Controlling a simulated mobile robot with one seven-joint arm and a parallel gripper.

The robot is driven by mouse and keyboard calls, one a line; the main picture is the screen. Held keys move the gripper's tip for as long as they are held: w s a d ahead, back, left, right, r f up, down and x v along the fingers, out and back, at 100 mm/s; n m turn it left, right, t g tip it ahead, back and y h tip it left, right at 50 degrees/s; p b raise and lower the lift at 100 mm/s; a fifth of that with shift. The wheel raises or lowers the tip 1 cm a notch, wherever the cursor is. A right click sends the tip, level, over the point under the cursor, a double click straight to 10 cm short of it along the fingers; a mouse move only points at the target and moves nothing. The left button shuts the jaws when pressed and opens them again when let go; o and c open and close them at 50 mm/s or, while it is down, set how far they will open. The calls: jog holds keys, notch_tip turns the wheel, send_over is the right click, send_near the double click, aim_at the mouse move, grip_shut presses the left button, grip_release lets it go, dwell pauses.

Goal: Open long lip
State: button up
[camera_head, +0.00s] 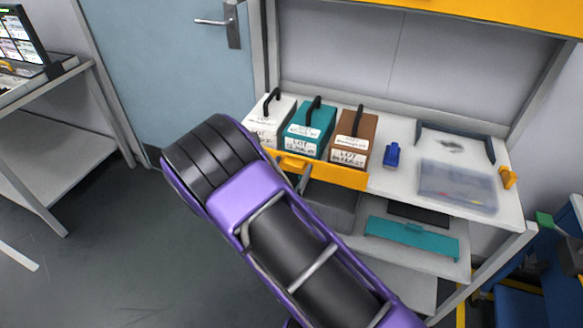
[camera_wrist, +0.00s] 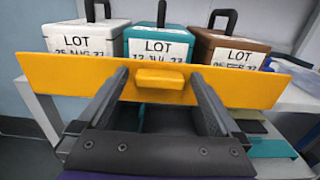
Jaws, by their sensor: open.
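The long lip is a flat yellow board (camera_head: 340,174) along the front edge of the shelf. It stands upright in front of three boxes in the wrist view (camera_wrist: 250,87). A small yellow tab handle (camera_wrist: 160,78) sticks out from its middle. My gripper (camera_wrist: 161,82) is open, with its two dark fingers on either side of the tab. I cannot tell whether the fingers touch the tab or the board.
White (camera_head: 268,122), teal (camera_head: 309,128) and brown (camera_head: 352,140) handled boxes with lot labels stand behind the lip. A blue object (camera_head: 392,155) and a translucent tray (camera_head: 455,186) lie to their right. A teal panel (camera_head: 410,238) sits on the lower shelf. Floor (camera_head: 130,235) is clear at left.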

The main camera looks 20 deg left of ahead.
jog(key=shift+w, duration=0.2)
jog(key=shift+c, duration=0.3)
grip_shut()
